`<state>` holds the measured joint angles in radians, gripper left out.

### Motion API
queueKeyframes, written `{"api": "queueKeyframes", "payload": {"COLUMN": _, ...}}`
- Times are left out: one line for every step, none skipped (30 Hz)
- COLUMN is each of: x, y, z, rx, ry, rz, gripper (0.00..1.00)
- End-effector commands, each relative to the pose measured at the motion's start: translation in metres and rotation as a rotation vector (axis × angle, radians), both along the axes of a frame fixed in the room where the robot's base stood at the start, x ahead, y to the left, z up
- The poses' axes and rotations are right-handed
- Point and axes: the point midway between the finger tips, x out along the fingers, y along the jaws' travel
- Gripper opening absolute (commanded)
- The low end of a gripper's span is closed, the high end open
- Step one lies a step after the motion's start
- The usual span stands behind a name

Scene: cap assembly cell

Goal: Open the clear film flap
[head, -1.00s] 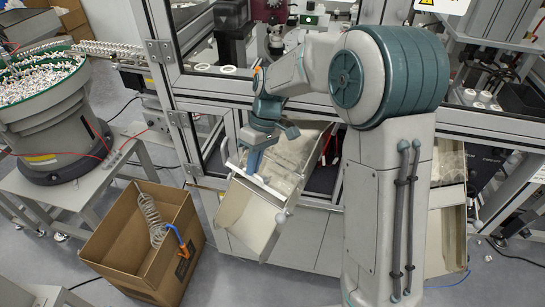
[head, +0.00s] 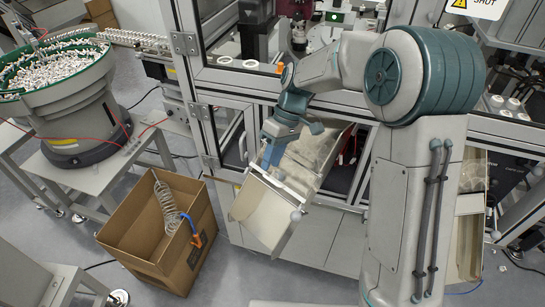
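A crinkled, see-through film, which looks like the clear film flap (head: 317,158), hangs at the mouth of a slanted metal chute in the middle of the head view. The open chute tray (head: 265,212) slopes down from it toward the lower left. My gripper (head: 268,166) points down at the upper left edge of the chute, beside the film's left side. Its blue fingers are small and partly merge with the chute edge. I cannot tell whether they are open, shut, or touching the film.
An open cardboard box (head: 160,232) with a coiled hose stands on the floor at the left. A bowl feeder (head: 62,110) full of small parts is behind it. The machine's metal frame (head: 235,85) and glass panels surround the chute. Another film-covered chute (head: 470,205) is at the right.

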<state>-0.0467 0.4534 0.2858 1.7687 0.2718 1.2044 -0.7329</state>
Motion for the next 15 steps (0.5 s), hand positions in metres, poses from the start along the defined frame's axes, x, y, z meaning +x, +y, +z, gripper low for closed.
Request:
{"api": "queueKeyframes", "payload": {"x": 0.0, "y": 0.0, "z": 0.0, "rx": 0.0, "ry": 0.0, "rz": -0.001, "gripper": 0.29}}
{"api": "queueKeyframes", "payload": {"x": 0.0, "y": 0.0, "z": 0.0, "rx": 0.0, "ry": 0.0, "rz": -0.001, "gripper": 0.29}}
{"api": "queueKeyframes", "payload": {"x": 0.0, "y": 0.0, "z": 0.001, "rx": 0.0, "ry": -0.001, "rz": -0.001, "gripper": 0.29}}
{"api": "queueKeyframes", "payload": {"x": 0.0, "y": 0.0, "z": 0.002, "rx": 0.0, "ry": -0.001, "rz": -0.001, "gripper": 0.29}}
{"api": "queueKeyframes", "payload": {"x": 0.001, "y": 0.0, "z": 0.004, "rx": 0.0, "ry": -0.003, "rz": -0.001, "gripper": 0.29}}
{"api": "queueKeyframes", "payload": {"x": 0.001, "y": 0.0, "z": 0.007, "rx": 0.001, "ry": -0.003, "rz": -0.001, "gripper": 0.29}}
{"api": "queueKeyframes", "payload": {"x": 0.001, "y": 0.0, "z": 0.01, "rx": 0.0, "ry": -0.003, "rz": -0.001, "gripper": 0.29}}
{"api": "queueKeyframes", "payload": {"x": 0.001, "y": 0.0, "z": 0.015, "rx": 0.0, "ry": -0.004, "rz": -0.001, "gripper": 0.29}}
{"api": "queueKeyframes", "payload": {"x": 0.001, "y": 0.0, "z": 0.022, "rx": 0.0, "ry": -0.005, "rz": -0.002, "gripper": 0.29}}
{"api": "queueKeyframes", "payload": {"x": 0.001, "y": 0.0, "z": 0.027, "rx": 0.001, "ry": -0.007, "rz": -0.001, "gripper": 0.29}}
{"api": "queueKeyframes", "payload": {"x": 0.001, "y": 0.0, "z": 0.034, "rx": 0.001, "ry": -0.006, "rz": 0.0, "gripper": 0.29}}
{"api": "queueKeyframes", "payload": {"x": 0.001, "y": -0.002, "z": 0.042, "rx": 0.001, "ry": -0.007, "rz": -0.001, "gripper": 0.29}}
{"api": "queueKeyframes", "payload": {"x": 0.0, "y": -0.011, "z": 0.045, "rx": -0.001, "ry": -0.006, "rz": -0.006, "gripper": 0.29}}
{"api": "queueKeyframes", "payload": {"x": -0.001, "y": -0.018, "z": 0.049, "rx": -0.001, "ry": -0.004, "rz": -0.006, "gripper": 0.29}}
{"api": "queueKeyframes", "payload": {"x": -0.003, "y": -0.027, "z": 0.054, "rx": -0.001, "ry": -0.005, "rz": -0.007, "gripper": 0.29}}
